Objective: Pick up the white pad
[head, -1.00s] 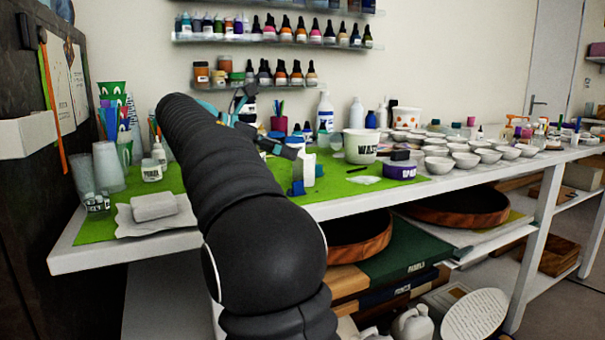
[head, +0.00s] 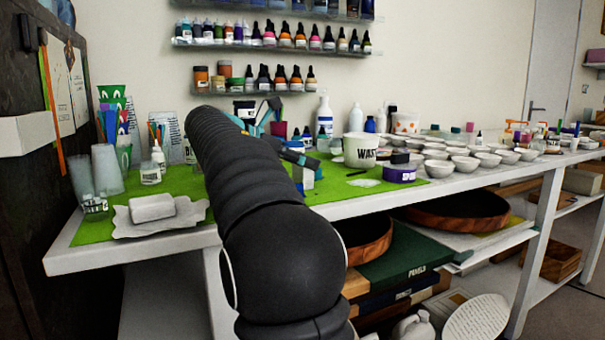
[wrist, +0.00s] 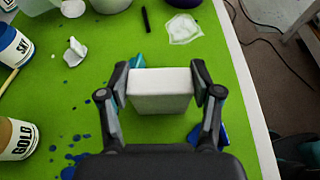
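A white block-shaped pad (wrist: 160,90) stands between the two fingers of my gripper (wrist: 160,84) in the wrist view. A finger lies close along each side of it; I cannot tell whether both press on it. Blue pieces show beside and behind the pad. In the head view the pad (head: 304,174) stands on the green mat, partly hidden by my arm. A second white block (head: 152,207) lies on a crumpled white sheet at the left of the table.
The green mat (head: 95,232) covers the near table. A white cup (head: 360,151) and a purple-labelled tub (head: 400,172) stand right of the pad, with several white bowls beyond. Labelled paint jars (wrist: 14,46) are at the left in the wrist view. The table's edge is close on the right.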

